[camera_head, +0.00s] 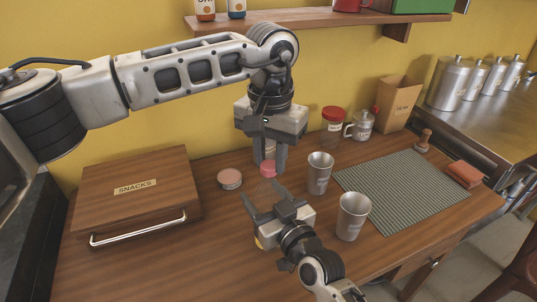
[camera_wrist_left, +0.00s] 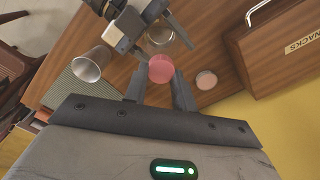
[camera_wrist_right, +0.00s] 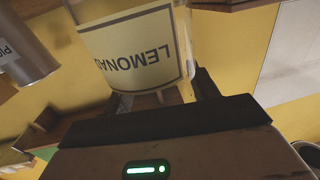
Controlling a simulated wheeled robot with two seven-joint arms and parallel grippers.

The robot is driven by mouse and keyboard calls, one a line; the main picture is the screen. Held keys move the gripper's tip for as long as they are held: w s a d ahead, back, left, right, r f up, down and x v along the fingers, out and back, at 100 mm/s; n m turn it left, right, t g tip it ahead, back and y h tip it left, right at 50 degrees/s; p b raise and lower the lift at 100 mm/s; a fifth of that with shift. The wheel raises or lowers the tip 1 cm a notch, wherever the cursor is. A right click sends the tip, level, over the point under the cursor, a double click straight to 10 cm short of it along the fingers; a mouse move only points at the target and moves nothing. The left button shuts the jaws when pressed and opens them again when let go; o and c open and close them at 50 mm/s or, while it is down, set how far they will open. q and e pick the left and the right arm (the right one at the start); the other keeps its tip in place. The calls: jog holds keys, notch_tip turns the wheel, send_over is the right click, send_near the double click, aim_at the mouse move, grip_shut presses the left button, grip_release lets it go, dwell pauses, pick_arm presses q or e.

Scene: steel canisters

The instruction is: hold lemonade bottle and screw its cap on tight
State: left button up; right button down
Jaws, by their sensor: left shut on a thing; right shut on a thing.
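My left gripper (camera_head: 268,163) points down and is shut on the pink cap (camera_head: 268,169). In the left wrist view the cap (camera_wrist_left: 161,69) sits between the fingertips, in line with the bottle behind it. Whether its threads are fully seated cannot be told. My right gripper (camera_head: 263,198) comes in from the front, below the left one, and is shut on the lemonade bottle. In the right wrist view the bottle's cream label (camera_wrist_right: 135,48) reads LEMONADE upside down, between the fingers. In the head view the grippers hide most of the bottle.
A low pink-topped tin (camera_head: 230,179) stands left of the grippers, by the wooden snacks box (camera_head: 130,200). Two steel cups (camera_head: 319,173) (camera_head: 352,216) stand close on the right. Beyond them lies a ribbed mat (camera_head: 405,190). A red-lidded jar (camera_head: 332,127) stands behind.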

pick_arm(q)
jog(key=m, duration=0.3)
jog(key=shift+m, duration=0.4)
jog(key=o, duration=0.9)
jog(key=shift+r, duration=2.25)
